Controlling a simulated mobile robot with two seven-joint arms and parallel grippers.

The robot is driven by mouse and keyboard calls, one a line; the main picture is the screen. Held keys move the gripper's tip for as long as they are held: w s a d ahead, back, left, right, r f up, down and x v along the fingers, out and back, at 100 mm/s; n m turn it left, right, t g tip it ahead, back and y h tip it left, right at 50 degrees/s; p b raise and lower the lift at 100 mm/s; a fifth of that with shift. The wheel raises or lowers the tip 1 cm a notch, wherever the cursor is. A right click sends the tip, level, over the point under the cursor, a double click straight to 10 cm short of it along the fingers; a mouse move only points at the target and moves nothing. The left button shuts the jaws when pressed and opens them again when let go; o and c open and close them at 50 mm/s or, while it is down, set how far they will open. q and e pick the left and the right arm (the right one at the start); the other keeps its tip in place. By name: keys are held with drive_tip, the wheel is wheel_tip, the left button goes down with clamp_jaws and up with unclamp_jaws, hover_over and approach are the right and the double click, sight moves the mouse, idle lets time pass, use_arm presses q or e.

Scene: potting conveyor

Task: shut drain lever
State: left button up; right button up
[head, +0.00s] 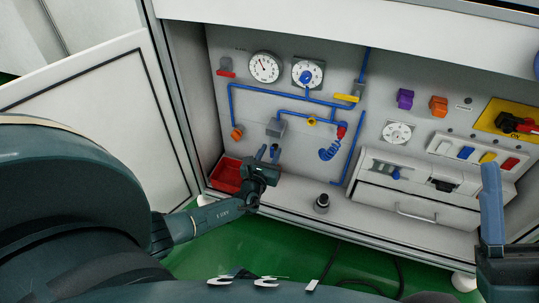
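No part carries a readable label as the drain lever. The lever-like parts on the back panel are a yellow handle (346,98) at the upper right of the blue piping, a small yellow valve handle (311,121) on the lower pipe and a red handle (226,73) at the upper left. My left gripper (268,152) is low in the cabinet, fingers pointing up and slightly apart, nothing visible between them. It is below the grey box (275,128) on the pipe. My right gripper (491,200) is at the right edge; its blue finger shows, but its opening cannot be judged.
A red bin (227,174) stands left of my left gripper. A dark cylinder (322,203) stands on the cabinet floor. A drawer (414,205), dials (265,67) and colored switches (465,152) fill the cabinet. The open door (100,105) is at left.

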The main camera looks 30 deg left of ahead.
use_arm(q)
drive_tip(key=shift+c, duration=0.4)
clamp_jaws()
drive_tip(key=shift+d+m, duration=0.15)
drive_tip(key=shift+m, duration=0.15)
drive_tip(key=shift+w+d+f+m, duration=0.1)
drive_tip(key=shift+d+f+m, duration=0.5)
drive_tip(key=shift+m, duration=2.3)
drive_tip(key=shift+w+d+f+m, duration=0.15)
drive_tip(key=shift+d+f+m, duration=0.4)
drive_tip(key=shift+m, duration=2.35)
drive_tip(key=shift+w+d+f+m, duration=0.1)
drive_tip(key=shift+d+f+m, duration=0.5)
drive_tip(key=shift+m, duration=2.3)
drive_tip(key=shift+a+f, duration=0.1)
drive_tip(key=shift+f, duration=0.05)
drive_tip(key=shift+o, duration=0.4)
unclamp_jaws()
